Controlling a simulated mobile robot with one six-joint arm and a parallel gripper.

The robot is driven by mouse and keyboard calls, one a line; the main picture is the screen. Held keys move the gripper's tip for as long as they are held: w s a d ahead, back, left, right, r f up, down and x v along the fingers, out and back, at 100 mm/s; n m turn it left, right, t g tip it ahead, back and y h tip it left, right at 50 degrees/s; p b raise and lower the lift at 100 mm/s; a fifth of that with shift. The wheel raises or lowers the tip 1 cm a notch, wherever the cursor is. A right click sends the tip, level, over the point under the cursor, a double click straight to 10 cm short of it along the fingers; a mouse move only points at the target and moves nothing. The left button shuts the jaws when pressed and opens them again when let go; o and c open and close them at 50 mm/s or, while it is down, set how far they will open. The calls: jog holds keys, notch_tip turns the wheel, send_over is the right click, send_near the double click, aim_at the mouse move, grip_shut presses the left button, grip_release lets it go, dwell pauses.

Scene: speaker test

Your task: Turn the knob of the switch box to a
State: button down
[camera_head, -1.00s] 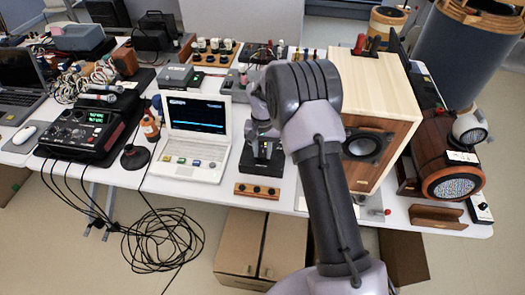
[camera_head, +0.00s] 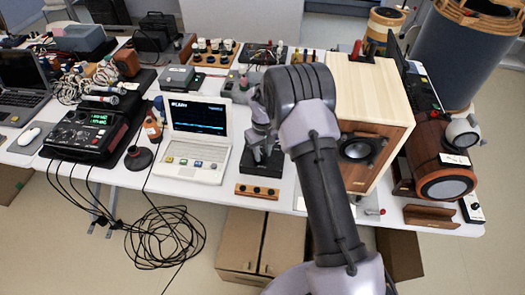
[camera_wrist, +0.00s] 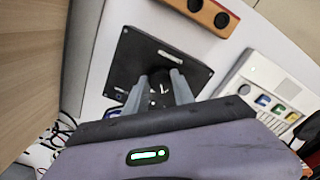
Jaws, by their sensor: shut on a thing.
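The switch box, a black square box (camera_wrist: 128,58), lies on the white table; it also shows in the head view (camera_head: 262,166), just right of the laptop-like device. Its dark round knob (camera_wrist: 158,86) sits near the middle of its top. My gripper (camera_wrist: 160,80) points down at the box, with its two grey fingers on either side of the knob and shut on it. In the head view my gripper (camera_head: 262,140) is over the box and hides part of it. The letters on the box are too small to read.
A white laptop-like device (camera_head: 190,165) stands close left of the box. A wooden strip with dark knobs (camera_head: 258,191) lies at the front edge. A large wooden speaker (camera_head: 372,100) stands close right of my arm. Cables (camera_head: 165,240) hang to the floor.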

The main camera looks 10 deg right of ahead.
aim_at(263, 155)
jog(key=shift+n, duration=0.5)
jog(key=c, duration=1.1)
grip_release()
jog(key=shift+o, duration=0.2)
notch_tip(263, 155, up, 17)
jog(key=p, duration=0.5)
jog(key=shift+r, duration=0.2)
